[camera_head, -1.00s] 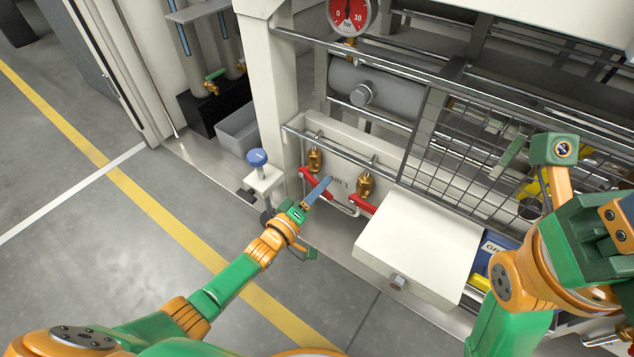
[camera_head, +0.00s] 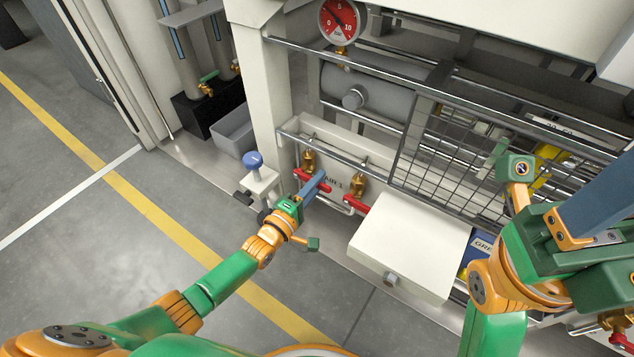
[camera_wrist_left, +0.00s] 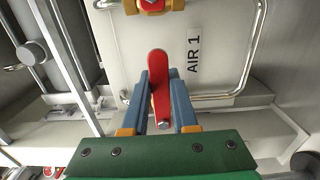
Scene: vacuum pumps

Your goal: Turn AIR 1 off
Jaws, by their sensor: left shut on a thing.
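In the left wrist view, a red lever handle (camera_wrist_left: 158,78) with a nut at its near end lies between the two blue fingers of my left gripper (camera_wrist_left: 160,85). The fingers are shut on it. The AIR 1 label (camera_wrist_left: 194,50) is on the pale panel just right of the lever. In the head view, my left gripper (camera_head: 318,183) reaches the red lever (camera_head: 303,178) below the left brass valve (camera_head: 309,160), partly covering it. My right gripper (camera_head: 595,215) is at the right edge with blue finger parts showing; its tips are cut off.
A second brass valve (camera_head: 359,186) with a red lever (camera_head: 356,204) is just to the right. A white box (camera_head: 410,245) juts out beyond it. A blue knob (camera_head: 253,160) stands to the left. A metal rail (camera_head: 350,153) runs above. The floor before the panel is clear.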

